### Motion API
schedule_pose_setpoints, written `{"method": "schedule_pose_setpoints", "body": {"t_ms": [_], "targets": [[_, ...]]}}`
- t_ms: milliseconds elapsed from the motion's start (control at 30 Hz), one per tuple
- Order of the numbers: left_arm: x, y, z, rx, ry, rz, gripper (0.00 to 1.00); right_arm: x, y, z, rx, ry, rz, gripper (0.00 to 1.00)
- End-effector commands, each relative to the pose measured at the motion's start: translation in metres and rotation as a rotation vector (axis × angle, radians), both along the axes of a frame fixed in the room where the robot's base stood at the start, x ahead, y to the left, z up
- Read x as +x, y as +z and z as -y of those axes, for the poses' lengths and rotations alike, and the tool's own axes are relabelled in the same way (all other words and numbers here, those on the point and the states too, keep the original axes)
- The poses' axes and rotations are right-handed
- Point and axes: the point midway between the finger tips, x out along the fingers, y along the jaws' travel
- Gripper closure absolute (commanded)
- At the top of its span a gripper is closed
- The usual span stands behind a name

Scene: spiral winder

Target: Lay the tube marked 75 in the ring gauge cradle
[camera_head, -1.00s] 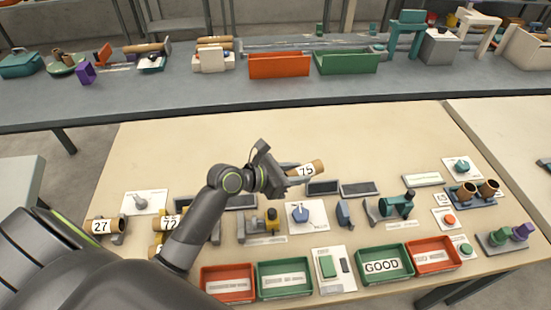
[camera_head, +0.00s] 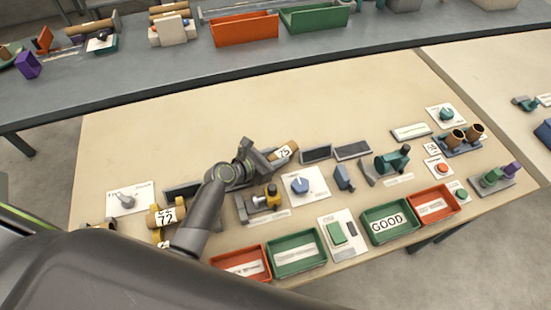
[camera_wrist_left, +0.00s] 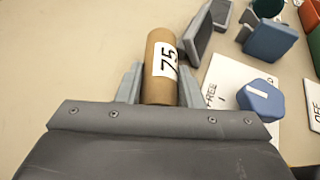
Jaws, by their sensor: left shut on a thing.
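The brown cardboard tube marked 75 (camera_head: 287,151) is held in my left gripper (camera_head: 275,158), above the bench behind the blue knob. In the left wrist view, the tube (camera_wrist_left: 160,60) lies between the two grey fingers (camera_wrist_left: 160,88), its label facing the camera and its far end pointing away. A tube marked 72 (camera_head: 167,216) sits at the left, with yellow parts at its ends. I cannot tell for sure which fixture is the ring gauge cradle. A grey fixture with a yellow block (camera_head: 262,203) stands just in front of the gripper. My right gripper is not in view.
The blue knob (camera_head: 300,186) is on a white plate. Dark flat plates (camera_head: 352,151) and a teal device (camera_head: 392,161) lie to the right. Red and green bins (camera_head: 296,267) line the front edge. The bench's back area (camera_head: 200,120) is clear.

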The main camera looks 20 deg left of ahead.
Motion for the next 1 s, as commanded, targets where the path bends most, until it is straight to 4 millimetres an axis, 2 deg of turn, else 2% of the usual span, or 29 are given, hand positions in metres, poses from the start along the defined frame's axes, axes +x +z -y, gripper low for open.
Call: {"method": "schedule_pose_setpoints", "body": {"t_ms": [100, 467, 500, 633, 667, 1000], "targets": [[0.0, -0.011, 0.0, -0.001, 0.0, -0.001, 0.88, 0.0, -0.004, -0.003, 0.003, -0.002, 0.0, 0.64], [0.0, -0.014, 0.0, -0.001, 0.0, 0.001, 0.88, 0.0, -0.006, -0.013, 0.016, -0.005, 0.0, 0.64], [0.0, -0.014, 0.0, -0.001, 0.0, 0.001, 0.64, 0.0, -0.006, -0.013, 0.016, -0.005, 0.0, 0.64], [0.0, -0.013, 0.0, -0.001, 0.0, 0.001, 0.47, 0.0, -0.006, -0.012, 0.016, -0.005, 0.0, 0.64], [0.0, -0.013, 0.0, -0.001, 0.0, 0.001, 0.45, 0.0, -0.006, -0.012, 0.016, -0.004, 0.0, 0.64], [0.0, -0.008, 0.0, 0.0, 0.0, 0.001, 0.45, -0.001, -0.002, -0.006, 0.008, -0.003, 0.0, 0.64]]}}
